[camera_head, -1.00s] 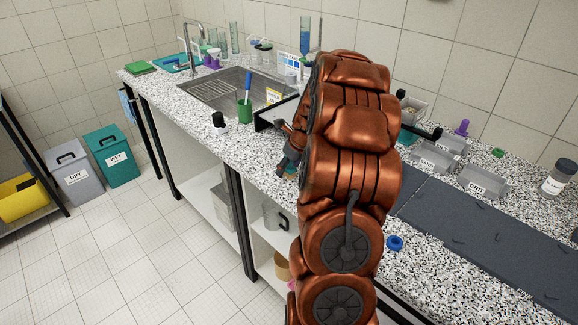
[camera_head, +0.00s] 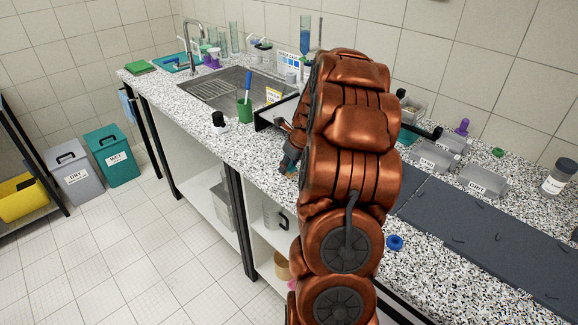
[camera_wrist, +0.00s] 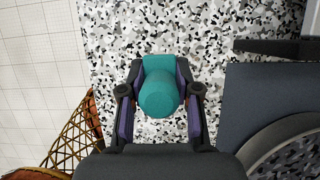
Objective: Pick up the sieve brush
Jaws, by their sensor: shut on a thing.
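My gripper (camera_wrist: 160,76) is shut on a teal piece with a rounded end, which I take to be the sieve brush (camera_wrist: 159,97). The dark fingers press on its left and right sides over the speckled worktop. Whether the piece touches the worktop cannot be told. In the head view, my gripper (camera_head: 289,160) shows only partly at the left edge of my copper arm, near the counter's front edge. The arm hides most of the area around it, and only a small teal bit shows below the fingers.
A green cup (camera_head: 245,113) with a blue-handled tool (camera_head: 248,86) stands by the sink (camera_head: 222,90). A black-capped bottle (camera_head: 219,122) is on the counter. Grey trays (camera_head: 484,183) and a dark mat (camera_head: 480,230) lie right of my arm.

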